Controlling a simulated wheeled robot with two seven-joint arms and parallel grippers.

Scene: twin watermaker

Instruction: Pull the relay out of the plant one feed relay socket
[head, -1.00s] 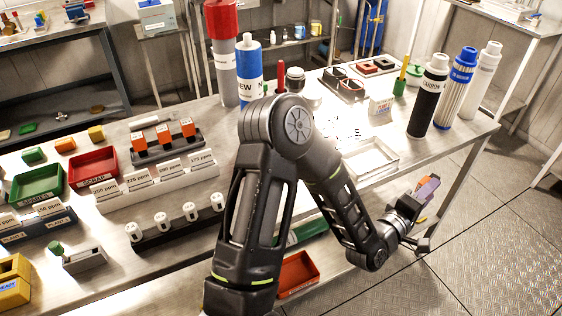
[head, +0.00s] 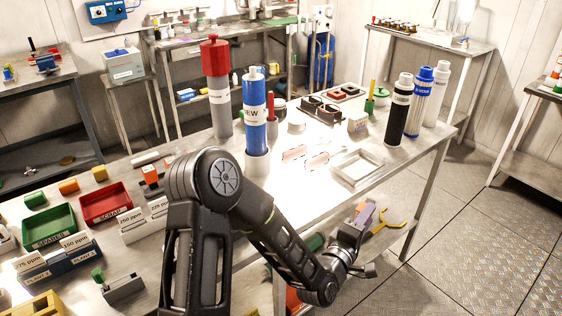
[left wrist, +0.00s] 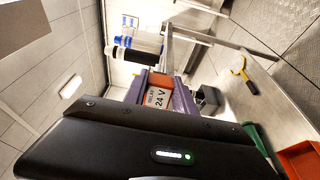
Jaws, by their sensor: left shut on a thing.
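My left gripper (head: 362,218) hangs past the front edge of the bench at right, over the lower shelf. It is shut on an orange relay, which shows between purple fingers in the left wrist view, its label reading RELAY 24 V (left wrist: 158,97). In the head view the relay is small and mostly hidden by the gripper. Another orange relay (head: 150,174) stands in a rack on the bench, partly hidden by my arm. I cannot make out the plant one feed relay socket. My right gripper is not in view.
The steel bench holds a green tray (head: 48,229), a red tray (head: 106,203), a blue NEW cartridge (head: 254,112), a red-capped grey cylinder (head: 217,90) and a black cartridge (head: 399,110). A yellow tool (head: 391,222) lies below the bench edge. Floor at right is clear.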

